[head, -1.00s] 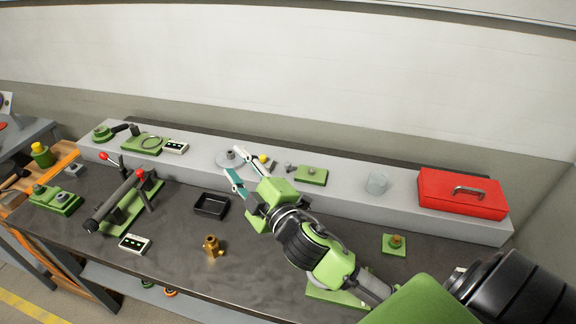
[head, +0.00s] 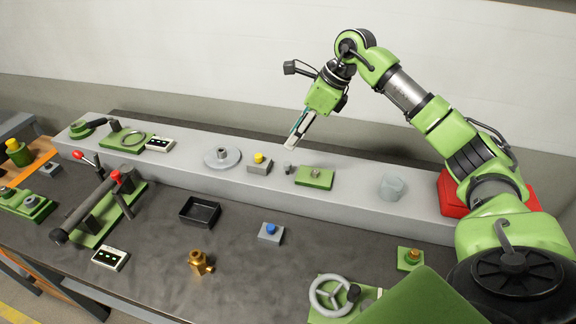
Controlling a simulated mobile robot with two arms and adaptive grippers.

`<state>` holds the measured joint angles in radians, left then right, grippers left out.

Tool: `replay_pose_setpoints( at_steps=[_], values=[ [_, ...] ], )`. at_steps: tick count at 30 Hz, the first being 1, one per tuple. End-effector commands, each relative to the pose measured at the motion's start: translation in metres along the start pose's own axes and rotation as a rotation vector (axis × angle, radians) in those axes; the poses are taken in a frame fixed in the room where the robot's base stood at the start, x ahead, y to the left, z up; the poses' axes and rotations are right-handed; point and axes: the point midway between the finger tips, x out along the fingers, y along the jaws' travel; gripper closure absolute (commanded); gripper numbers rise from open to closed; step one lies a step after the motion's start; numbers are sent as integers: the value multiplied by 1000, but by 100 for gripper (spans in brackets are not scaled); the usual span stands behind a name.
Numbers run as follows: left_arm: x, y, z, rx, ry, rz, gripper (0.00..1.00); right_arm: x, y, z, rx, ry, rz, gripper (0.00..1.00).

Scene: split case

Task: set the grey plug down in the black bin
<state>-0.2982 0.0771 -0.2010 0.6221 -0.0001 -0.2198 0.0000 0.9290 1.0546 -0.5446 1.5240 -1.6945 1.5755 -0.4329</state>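The grey plug (head: 288,168) is a small grey piece standing on the raised grey ledge, just left of a green plate. The black bin (head: 200,223) is a shallow open tray on the dark bench top, left of centre, and looks empty. My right gripper (head: 292,143) points down above the ledge, with its fingertips a little above the plug and apart from it in the picture. Its fingers overlap from this side, so I cannot tell how far they are apart. My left gripper is out of view.
On the ledge near the plug are a yellow-button box (head: 259,164), a round grey flange (head: 222,158) and a green plate (head: 314,178). A blue-button box (head: 271,233) and a brass fitting (head: 200,262) stand on the bench near the bin. A clear cup (head: 391,187) is farther right.

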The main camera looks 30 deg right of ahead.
Motion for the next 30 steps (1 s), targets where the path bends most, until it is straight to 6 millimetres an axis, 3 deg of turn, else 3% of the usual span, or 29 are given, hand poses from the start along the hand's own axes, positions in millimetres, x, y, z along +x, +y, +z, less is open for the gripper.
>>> replay_pose_setpoints(
  at_steps=[5, 15, 22, 30],
  values=[
    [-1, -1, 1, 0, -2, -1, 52, -5, -14, -22, 12, 74, -28, 65],
    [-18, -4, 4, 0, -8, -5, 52, 57, -14, -26, 12, 73, -25, 65],
    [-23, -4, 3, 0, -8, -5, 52, 75, -15, -27, 12, 72, -26, 65],
    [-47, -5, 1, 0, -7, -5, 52, 111, -18, -31, 13, 71, -24, 65]
  ],
)
